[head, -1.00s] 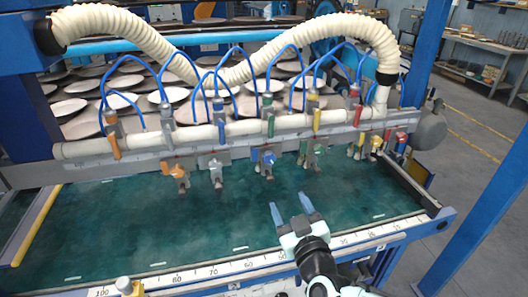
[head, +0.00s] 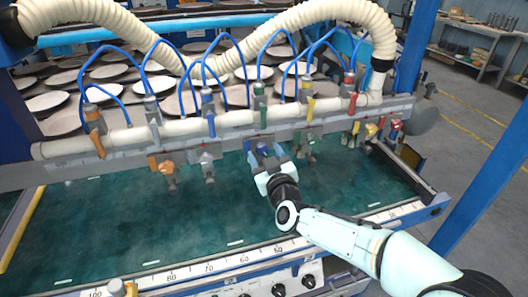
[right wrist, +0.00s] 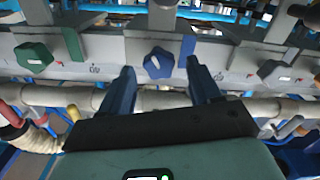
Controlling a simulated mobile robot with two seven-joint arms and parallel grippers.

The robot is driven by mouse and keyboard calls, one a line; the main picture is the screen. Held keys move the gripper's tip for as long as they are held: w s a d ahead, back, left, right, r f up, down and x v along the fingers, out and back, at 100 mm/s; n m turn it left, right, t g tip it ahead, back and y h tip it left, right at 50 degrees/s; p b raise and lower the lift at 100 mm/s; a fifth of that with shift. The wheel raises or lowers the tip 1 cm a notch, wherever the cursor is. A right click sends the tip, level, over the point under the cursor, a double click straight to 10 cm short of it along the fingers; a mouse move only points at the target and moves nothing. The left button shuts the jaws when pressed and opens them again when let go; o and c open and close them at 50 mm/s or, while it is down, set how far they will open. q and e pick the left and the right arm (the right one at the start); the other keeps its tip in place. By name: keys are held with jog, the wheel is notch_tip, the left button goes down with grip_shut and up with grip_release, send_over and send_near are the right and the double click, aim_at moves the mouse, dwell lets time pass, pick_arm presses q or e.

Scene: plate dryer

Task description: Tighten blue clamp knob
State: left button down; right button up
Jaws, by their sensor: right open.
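The blue clamp knob (right wrist: 158,63) is on a grey clamp block on the rail. In the right wrist view it lies between my two fingertips, with a visible gap on each side. My right gripper (head: 266,153) is open and empty at the clamp row, its blue fingers pointing at the rail. In the head view the gripper largely covers the blue knob. Whether the fingers overlap the knob in depth I cannot tell. My left gripper is not in view.
An orange knob (head: 167,167) and a grey knob (head: 206,158) hang further left. Blue hoses (head: 222,70) arch above the rail. The green belt (head: 130,220) is clear in front.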

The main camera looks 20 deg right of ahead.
jog(key=shift+w, duration=0.7)
jog(key=c, duration=1.1)
jog(key=shift+o, duration=0.2)
